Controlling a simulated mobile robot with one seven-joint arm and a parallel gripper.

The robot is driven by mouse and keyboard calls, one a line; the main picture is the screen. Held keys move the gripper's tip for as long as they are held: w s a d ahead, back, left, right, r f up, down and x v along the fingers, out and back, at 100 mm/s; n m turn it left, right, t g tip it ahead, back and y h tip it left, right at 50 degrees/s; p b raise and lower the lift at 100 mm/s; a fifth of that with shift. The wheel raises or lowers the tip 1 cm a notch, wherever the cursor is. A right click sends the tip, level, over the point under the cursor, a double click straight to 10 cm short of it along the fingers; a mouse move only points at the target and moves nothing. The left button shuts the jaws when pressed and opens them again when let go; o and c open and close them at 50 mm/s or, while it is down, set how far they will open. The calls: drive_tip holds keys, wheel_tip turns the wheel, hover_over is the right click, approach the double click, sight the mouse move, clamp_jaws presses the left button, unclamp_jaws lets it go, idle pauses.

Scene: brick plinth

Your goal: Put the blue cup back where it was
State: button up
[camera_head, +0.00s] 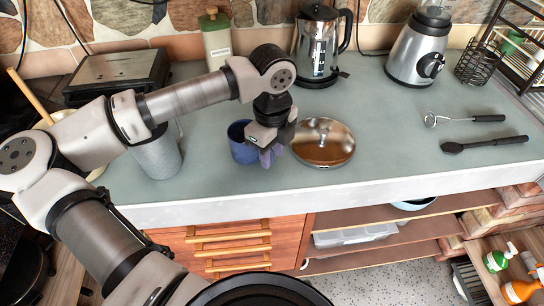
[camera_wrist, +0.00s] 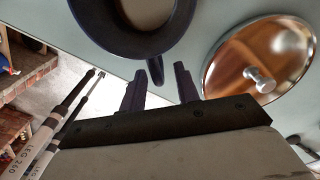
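The blue cup (camera_head: 239,145) stands upright on the grey-green counter (camera_head: 400,150), left of a shiny round lid (camera_head: 323,150). My gripper (camera_head: 267,157) is low over the counter at the cup's right side. In the wrist view the cup (camera_wrist: 112,44) is at the top, its inside pale, with its handle (camera_wrist: 156,72) pointing toward me. My gripper's two dark fingers (camera_wrist: 160,76) are apart, with the handle's end between their tips. A gap seems to show on each side of the handle. My gripper partly hides the cup in the head view.
A grey mug (camera_head: 158,155) stands left, under my arm. A kettle (camera_head: 318,45), a green canister (camera_head: 217,40) and a blender (camera_head: 418,48) line the back. Utensils (camera_head: 485,144) lie right; the counter between lid and utensils is clear.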

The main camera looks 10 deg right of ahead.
wheel_tip(320, 180, up, 10)
drive_tip(key=shift+f+b, duration=0.1)
drive_tip(key=shift+b, duration=0.65)
